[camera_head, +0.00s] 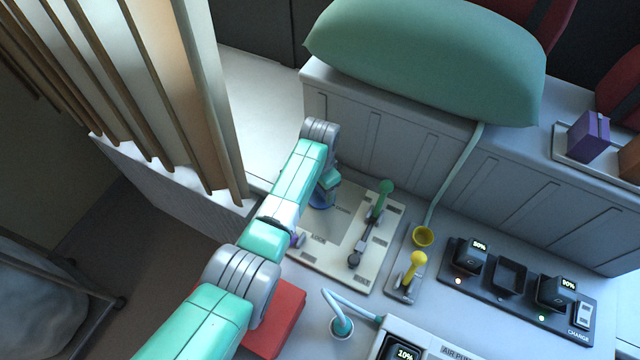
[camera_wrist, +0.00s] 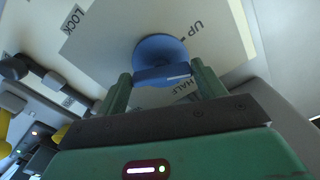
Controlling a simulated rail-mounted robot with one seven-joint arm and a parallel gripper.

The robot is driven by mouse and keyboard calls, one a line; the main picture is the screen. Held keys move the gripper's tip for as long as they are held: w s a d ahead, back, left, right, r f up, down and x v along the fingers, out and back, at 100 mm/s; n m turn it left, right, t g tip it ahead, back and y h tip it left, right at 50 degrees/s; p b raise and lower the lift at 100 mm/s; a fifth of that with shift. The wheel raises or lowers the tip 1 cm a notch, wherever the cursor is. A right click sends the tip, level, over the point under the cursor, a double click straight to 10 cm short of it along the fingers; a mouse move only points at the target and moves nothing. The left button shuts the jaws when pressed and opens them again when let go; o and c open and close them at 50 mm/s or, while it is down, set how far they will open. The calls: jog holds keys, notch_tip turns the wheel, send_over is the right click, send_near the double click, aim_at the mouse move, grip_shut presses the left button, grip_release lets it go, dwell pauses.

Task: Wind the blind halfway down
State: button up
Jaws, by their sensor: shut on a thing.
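A cream control panel (camera_head: 330,258) is on the grey worktop, marked LOCK. In the wrist view the same panel (camera_wrist: 105,38) shows the words LOCK, UP and HALF. A round blue knob (camera_wrist: 158,50) with a raised blue bar sits by UP and HALF. My gripper (camera_wrist: 163,74) is shut on the knob's bar, one green finger on each side. In the head view the blue knob (camera_head: 322,203) is partly hidden by my gripper (camera_head: 328,182). Tall slats (camera_head: 165,70), perhaps the blind, hang at the upper left; their full extent is out of view.
A green-handled lever (camera_head: 384,190) stands on the panel's right. A red block (camera_head: 280,315) lies beside my arm. A green cushion (camera_head: 430,60) rests behind.

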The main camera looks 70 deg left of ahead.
jog(key=m, duration=0.6)
jog(key=shift+a, duration=0.1)
jog(key=m, duration=0.6)
jog(key=shift+w+a+m, duration=0.1)
jog(key=shift+m, duration=0.2)
dwell(0.4)
jog(key=o, duration=1)
jog(key=shift+r, duration=0.1)
notch_tip(320, 180, up, 8)
jog(key=shift+f+p, duration=0.15)
jog(key=shift+p, duration=0.65)
